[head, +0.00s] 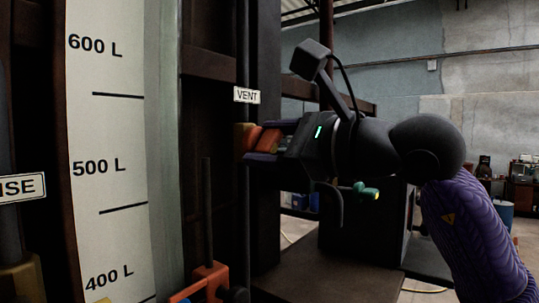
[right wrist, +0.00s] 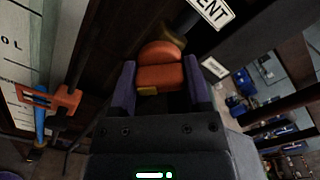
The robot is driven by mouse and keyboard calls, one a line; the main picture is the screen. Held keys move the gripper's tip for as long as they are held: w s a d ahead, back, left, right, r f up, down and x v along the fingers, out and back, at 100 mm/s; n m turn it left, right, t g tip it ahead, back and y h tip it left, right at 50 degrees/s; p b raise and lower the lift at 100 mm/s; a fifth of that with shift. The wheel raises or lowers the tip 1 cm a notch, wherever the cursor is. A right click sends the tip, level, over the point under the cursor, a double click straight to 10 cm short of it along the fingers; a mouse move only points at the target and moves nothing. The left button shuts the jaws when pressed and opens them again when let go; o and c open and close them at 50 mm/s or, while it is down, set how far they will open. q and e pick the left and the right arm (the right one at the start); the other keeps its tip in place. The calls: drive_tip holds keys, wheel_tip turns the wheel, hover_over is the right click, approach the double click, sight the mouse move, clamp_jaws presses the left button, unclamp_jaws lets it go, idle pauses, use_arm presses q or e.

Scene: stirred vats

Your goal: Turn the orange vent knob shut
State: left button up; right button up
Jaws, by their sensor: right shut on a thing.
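The orange vent knob (head: 268,140) sits just below the white VENT label (head: 247,95) on a dark upright pipe. In the right wrist view the knob (right wrist: 161,76) shows between the two purple fingers, and part of the VENT label (right wrist: 212,11) is above it. My right gripper (head: 264,141) comes in from the right and is shut on the knob, one finger on each side. It also shows in the right wrist view (right wrist: 160,88). A brass-coloured body shows behind the knob. My left gripper is not in view.
A level scale (head: 105,190) marked in litres stands at the left. An orange clamp-like fitting (head: 208,280) is low in front, with a dark rod rising near it. A partly cut-off sign (head: 22,187) is at the left edge. Open floor and shelves lie at the far right.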

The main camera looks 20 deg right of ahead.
drive_tip(key=m+b, duration=0.2)
drive_tip(key=m, duration=0.3)
drive_tip(key=shift+f, duration=0.15)
drive_tip(key=shift+m+b, duration=0.5)
drive_tip(key=shift+m, duration=1.6)
drive_tip(key=o, duration=1.3)
